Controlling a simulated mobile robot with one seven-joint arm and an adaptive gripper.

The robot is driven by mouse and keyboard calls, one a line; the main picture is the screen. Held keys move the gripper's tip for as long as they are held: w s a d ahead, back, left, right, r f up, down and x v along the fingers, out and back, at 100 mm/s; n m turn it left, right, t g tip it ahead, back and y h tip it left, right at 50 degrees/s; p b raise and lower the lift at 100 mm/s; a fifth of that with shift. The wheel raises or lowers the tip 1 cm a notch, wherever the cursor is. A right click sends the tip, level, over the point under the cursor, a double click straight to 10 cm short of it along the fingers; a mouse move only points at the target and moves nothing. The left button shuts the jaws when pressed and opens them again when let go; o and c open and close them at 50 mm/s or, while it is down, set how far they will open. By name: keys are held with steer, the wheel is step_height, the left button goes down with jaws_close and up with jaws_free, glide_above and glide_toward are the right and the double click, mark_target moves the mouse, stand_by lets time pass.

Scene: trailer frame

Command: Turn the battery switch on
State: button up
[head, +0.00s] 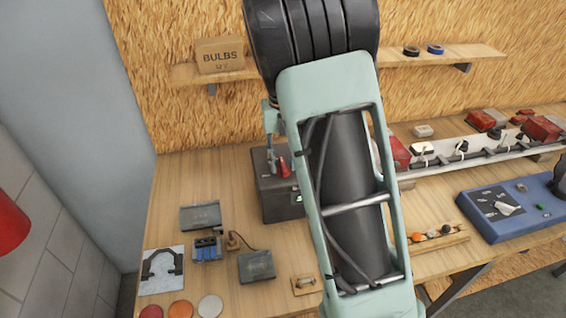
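A dark grey box (278,199) stands on the wooden bench behind my arm, its right part hidden. A red part (284,168), possibly the battery switch handle, shows on top of it; I cannot tell its on or off position. A small green mark shows on the box front. Part of my gripper (270,140) shows left of my arm, just above the box and close to the red part. My arm hides the rest, so I cannot see both fingertips, whether they are open, or whether they touch the red part.
A blue control box (515,212) with a white lever and green button sits at right. Lamps line a rail (470,160) behind it. Small electrical parts and round discs (210,307) lie at front left. A shelf holds a BULBS box (220,56).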

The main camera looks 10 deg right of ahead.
steer(key=shift+r, duration=3.05)
